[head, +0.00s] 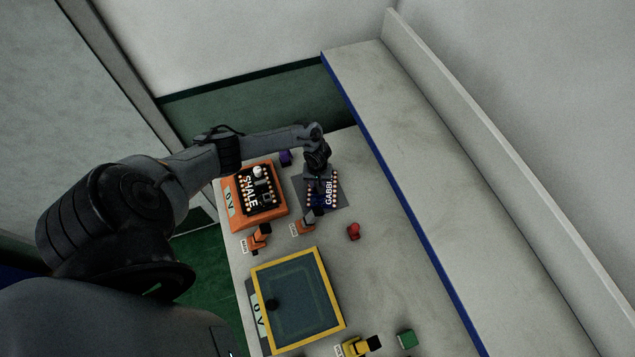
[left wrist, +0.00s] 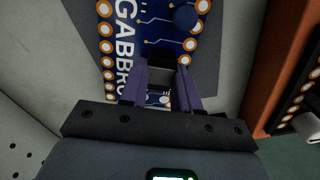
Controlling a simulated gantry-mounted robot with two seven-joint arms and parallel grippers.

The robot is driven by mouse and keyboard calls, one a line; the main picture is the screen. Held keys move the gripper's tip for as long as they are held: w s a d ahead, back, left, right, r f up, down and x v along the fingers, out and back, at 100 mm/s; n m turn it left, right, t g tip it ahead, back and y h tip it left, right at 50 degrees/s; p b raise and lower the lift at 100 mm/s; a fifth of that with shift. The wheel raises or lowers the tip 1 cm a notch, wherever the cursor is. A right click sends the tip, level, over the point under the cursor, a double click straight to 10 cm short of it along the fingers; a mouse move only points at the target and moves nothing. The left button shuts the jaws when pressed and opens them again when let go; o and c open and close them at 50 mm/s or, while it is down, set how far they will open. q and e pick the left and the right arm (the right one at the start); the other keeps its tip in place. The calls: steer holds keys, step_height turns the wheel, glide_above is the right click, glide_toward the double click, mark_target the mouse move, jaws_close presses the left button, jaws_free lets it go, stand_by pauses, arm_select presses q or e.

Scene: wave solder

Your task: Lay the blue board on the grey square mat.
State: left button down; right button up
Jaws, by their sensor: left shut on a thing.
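The blue board (head: 323,200), marked GABBR in white with gold-ringed holes along its edges, is over the grey square mat (head: 342,205). In the left wrist view the blue board (left wrist: 150,20) fills the top middle, with the mat (left wrist: 215,50) showing on both sides of it. My left gripper (head: 318,178) comes down from above on the board. Its purple fingers (left wrist: 160,82) are shut on a dark raised part of the board. I cannot tell whether the board touches the mat. My right gripper is not in view.
An orange fixture (head: 233,186) holding a black SHALE board (head: 258,203) stands close left of the mat. A yellow-framed panel (head: 342,318) lies in front. A red block (head: 354,231), a purple block (head: 285,157) and a green block (head: 406,339) sit on the table.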

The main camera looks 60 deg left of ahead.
mark_target(317, 184)
arm_select(q)
steer(key=shift+f+b, duration=0.3)
steer(key=shift+f, duration=0.2)
steer(key=c, duration=0.7)
jaws_free()
steer(key=shift+c, duration=0.2)
steer(key=shift+r, duration=0.1)
step_height(317, 184, up, 9)
steer(key=p, duration=0.3)
steer(key=shift+r, duration=0.85)
